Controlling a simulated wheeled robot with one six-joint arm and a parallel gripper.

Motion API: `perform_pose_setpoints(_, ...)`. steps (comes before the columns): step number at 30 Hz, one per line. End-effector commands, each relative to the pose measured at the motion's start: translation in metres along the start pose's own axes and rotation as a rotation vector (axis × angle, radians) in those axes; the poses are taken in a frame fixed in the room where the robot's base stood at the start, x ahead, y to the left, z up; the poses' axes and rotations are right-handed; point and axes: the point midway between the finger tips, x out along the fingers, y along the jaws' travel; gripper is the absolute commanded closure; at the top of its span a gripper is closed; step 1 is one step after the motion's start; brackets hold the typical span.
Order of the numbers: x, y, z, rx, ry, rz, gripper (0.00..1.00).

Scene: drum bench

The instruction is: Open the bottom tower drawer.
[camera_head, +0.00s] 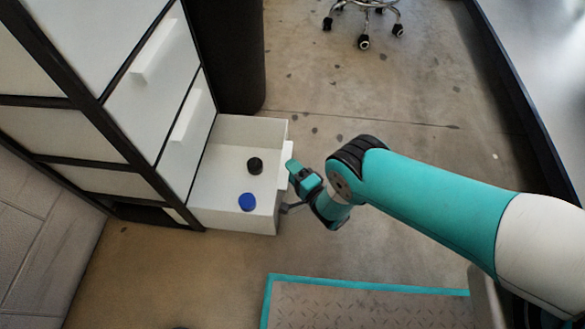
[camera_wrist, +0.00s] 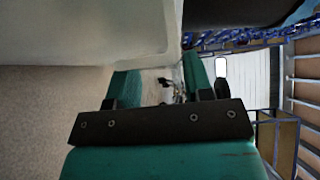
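The bottom tower drawer (camera_head: 235,219) is pulled out of the tower at left in the head view. It is a white open-topped box with a black round object (camera_head: 255,165) and a blue round object (camera_head: 247,202) inside. Its pale handle (camera_head: 287,158) is on the right-hand front face. My gripper (camera_head: 291,185) is just right of that face, close to the handle. In the wrist view, the fingers of my gripper (camera_wrist: 160,76) stand apart, with the white drawer (camera_wrist: 95,30) just beyond them. I see nothing clearly held; contact with the handle cannot be told.
The tower's upper drawers (camera_head: 150,90) are shut. A black cylinder (camera_head: 225,50) stands behind the open drawer. A wheeled chair base (camera_head: 364,15) is at the top. A teal-edged plate (camera_head: 350,300) lies at the bottom.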

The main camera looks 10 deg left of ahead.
Motion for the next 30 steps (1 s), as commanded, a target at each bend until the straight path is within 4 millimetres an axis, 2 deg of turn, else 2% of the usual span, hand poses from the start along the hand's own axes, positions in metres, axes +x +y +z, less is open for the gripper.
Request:
perform_pose_setpoints(9, 0.002, -0.004, -0.001, 0.001, 0.001, -0.008, 0.53)
perform_pose_setpoints(14, -0.011, -0.006, -0.001, 0.001, 0.0, -0.006, 0.53)
perform_pose_setpoints(17, -0.03, -0.008, -0.001, 0.002, 0.003, -0.003, 0.53)
perform_pose_setpoints(30, -0.138, -0.004, -0.001, 0.001, 0.002, 0.0, 0.53)
